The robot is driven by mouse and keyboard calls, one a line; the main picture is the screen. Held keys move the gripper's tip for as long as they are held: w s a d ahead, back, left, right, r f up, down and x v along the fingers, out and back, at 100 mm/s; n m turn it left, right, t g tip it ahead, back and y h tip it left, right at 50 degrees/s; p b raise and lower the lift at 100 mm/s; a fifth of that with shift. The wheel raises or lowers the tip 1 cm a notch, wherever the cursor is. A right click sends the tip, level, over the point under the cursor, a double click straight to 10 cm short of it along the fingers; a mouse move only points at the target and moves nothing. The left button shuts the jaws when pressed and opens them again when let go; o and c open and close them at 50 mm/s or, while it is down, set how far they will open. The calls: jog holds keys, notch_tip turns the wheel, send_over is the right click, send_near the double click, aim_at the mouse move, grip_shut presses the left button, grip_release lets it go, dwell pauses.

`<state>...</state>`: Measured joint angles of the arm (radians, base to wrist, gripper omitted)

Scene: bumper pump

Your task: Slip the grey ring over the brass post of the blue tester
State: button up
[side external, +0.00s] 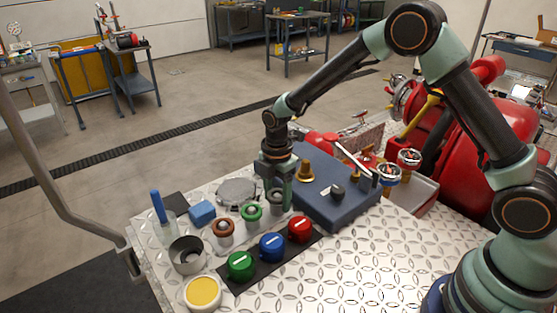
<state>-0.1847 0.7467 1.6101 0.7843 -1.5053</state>
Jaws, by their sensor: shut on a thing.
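The blue tester (340,205) is a flat box on the right half of the patterned metal table. Its brass post (306,171) stands upright and bare near the box's far left part. My gripper (279,194) points down just left of the tester and is shut on the grey ring (274,197). The ring is small and partly hidden by the fingers. It is at or just above a pale round stand (274,209); I cannot tell whether they touch. The gripper is left of the post and lower than its top.
Stands with a green ring (251,212) and a brown ring (223,226) are left of my gripper. Green, blue and red capped pieces (272,246) sit on a black mat in front. A dark knob (337,191) and a lever (353,160) rise from the tester. Gauges (388,174) stand behind.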

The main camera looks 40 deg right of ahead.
jog(key=shift+r, duration=2.15)
notch_tip(320, 180, up, 6)
jog(key=m, duration=0.1)
send_over(306, 161)
jog(key=shift+f, duration=2.1)
jog(key=shift+f, duration=1.05)
jog(key=shift+f, duration=0.2)
jog(key=shift+f, duration=1.05)
